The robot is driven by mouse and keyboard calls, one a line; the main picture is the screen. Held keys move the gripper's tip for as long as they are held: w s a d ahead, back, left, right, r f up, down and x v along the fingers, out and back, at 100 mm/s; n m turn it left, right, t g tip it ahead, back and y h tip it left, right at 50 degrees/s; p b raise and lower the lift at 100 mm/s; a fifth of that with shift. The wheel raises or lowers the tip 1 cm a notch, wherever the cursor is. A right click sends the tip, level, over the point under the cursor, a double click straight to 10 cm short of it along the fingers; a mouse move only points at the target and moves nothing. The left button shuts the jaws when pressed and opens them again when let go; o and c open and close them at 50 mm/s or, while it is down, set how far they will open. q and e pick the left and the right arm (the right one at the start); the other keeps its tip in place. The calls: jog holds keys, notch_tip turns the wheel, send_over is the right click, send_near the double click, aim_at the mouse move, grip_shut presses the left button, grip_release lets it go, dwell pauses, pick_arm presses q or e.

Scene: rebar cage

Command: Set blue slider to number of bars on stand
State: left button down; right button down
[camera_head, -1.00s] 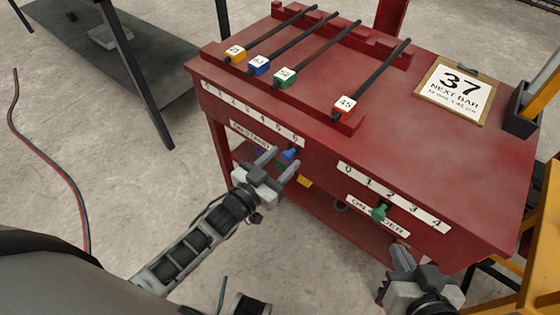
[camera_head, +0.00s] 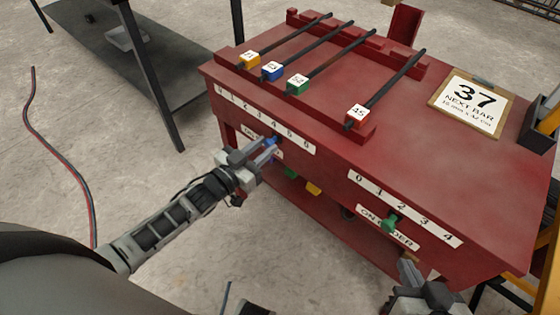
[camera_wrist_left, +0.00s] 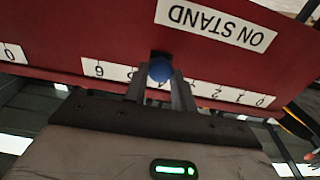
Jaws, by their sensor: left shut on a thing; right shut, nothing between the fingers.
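Several dark bars lie across the red stand, with a yellow tag (camera_head: 250,60), a blue tag (camera_head: 273,71), a green tag (camera_head: 298,84) and a white-faced red tag reading 45 (camera_head: 357,115). The blue slider (camera_head: 271,141) sits on the front face by the ON STAND scale (camera_head: 232,98), at about the 4 mark. My left gripper (camera_head: 268,151) is shut on its knob. In the left wrist view the blue knob (camera_wrist_left: 160,69) is between the fingers, which hide the nearby numbers. My right gripper (camera_head: 408,272) is shut and empty at the lower right.
A green slider (camera_head: 391,224) sits near 2 on the ON ORDER scale (camera_head: 405,208). A card reading 37 NEXT BAR (camera_head: 472,103) lies on the red table top (camera_head: 420,140). A dark table (camera_head: 110,55) stands at the left.

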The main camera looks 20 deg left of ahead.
pick_arm(q)
jog(key=shift+w+a, duration=0.2)
jog(key=shift+a, duration=0.45)
jog(key=c, duration=1.1)
grip_release()
jog(key=shift+c, duration=0.2)
jog(key=p+v, duration=0.1)
jog(key=v, duration=1.5)
jog(key=shift+d, duration=0.1)
